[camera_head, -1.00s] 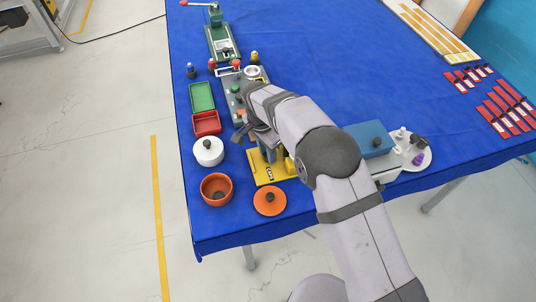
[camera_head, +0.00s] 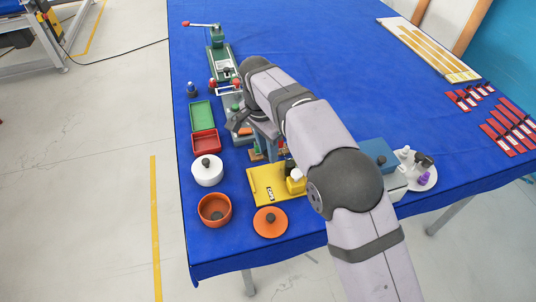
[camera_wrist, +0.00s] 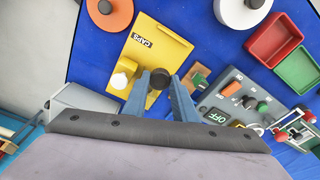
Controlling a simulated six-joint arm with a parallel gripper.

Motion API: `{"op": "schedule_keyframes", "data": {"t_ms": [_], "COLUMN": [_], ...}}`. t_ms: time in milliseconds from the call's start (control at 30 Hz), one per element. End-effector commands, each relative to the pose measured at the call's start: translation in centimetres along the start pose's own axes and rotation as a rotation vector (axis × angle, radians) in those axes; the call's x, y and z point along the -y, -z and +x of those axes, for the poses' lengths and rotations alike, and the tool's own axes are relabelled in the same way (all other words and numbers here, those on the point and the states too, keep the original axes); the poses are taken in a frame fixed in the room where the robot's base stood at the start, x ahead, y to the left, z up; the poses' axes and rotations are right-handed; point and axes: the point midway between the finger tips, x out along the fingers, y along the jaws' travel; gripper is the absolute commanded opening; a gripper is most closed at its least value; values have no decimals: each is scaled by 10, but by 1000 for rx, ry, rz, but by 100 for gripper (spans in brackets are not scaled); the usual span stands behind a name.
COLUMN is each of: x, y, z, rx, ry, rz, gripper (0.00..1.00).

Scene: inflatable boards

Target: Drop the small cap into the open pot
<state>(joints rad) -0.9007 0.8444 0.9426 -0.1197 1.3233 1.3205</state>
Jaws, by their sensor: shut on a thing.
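My gripper (camera_wrist: 160,80) has its two blue-grey fingers closed on a small dark round cap (camera_wrist: 159,78), seen in the wrist view.
An orange lid (camera_head: 270,222) lies right of the pot. A white pot (camera_head: 207,172), a red tray (camera_head: 206,143) and a green tray (camera_head: 202,115) stand behind it. A grey switch panel (camera_wrist: 235,97) is near the gripper. A blue box (camera_head: 378,155) stands right of the arm.

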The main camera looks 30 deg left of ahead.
Motion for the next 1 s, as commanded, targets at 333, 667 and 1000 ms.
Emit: {"op": "schedule_keyframes", "data": {"t_ms": [333,667,1000], "x": [13,0,-14], "y": [-38,-120,-172], "z": [-31,-51,-6], "rx": [0,0,2], "ry": [10,23,88], "rz": [-77,-218,-736], "gripper": [4,4,4]}}
